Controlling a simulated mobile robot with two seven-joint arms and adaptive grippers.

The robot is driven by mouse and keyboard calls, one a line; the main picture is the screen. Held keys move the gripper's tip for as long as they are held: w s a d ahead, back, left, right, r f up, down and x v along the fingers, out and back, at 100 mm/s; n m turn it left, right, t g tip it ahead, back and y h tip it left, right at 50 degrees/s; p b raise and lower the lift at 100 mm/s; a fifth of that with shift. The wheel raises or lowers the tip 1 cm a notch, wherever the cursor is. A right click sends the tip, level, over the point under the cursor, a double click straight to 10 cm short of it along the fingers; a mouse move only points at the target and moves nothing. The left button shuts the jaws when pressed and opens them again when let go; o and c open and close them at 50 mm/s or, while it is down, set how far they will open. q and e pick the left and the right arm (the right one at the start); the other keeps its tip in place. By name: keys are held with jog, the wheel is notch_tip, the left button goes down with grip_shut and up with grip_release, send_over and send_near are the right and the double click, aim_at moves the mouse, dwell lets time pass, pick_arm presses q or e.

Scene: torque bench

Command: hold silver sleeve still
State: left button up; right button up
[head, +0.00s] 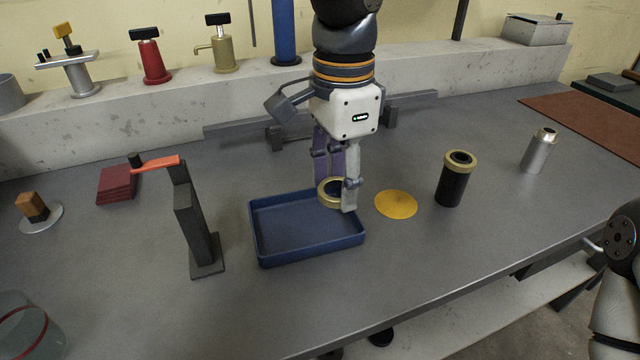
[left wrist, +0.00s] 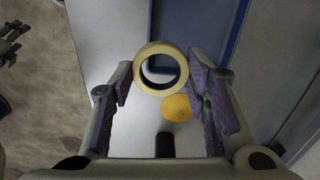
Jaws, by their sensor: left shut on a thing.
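My left gripper (head: 338,192) points down at the right end of the blue tray (head: 255,228), well to the left of the sleeve. It is shut on a brass-coloured ring (head: 325,200). In the left wrist view the ring (left wrist: 160,89) shows round and hollow between the fingers.
A black cylinder with a brass collar (head: 450,184) and a flat yellow disc (head: 396,204) lie between gripper and sleeve. A dark upright stand with an orange arm (head: 190,215) is left of the tray. The front bench is mostly clear.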

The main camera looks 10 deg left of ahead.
aim_at(304, 226)
pick_arm(q)
jog(key=a+f, duration=0.2)
jog(key=f, duration=0.1)
jog(key=w+a+f, duration=0.1)
jog(key=a+f, duration=0.1)
jog(key=f, duration=0.1)
jog(key=w+a+f, duration=0.1)
jog(key=f, duration=0.1)
jog(key=shift+a+f, duration=0.4)
jog(key=shift+d+f, duration=0.1)
jog(key=shift+f, duration=0.2)
jog(key=shift+f, duration=0.1)
jog(key=o, duration=1.3)
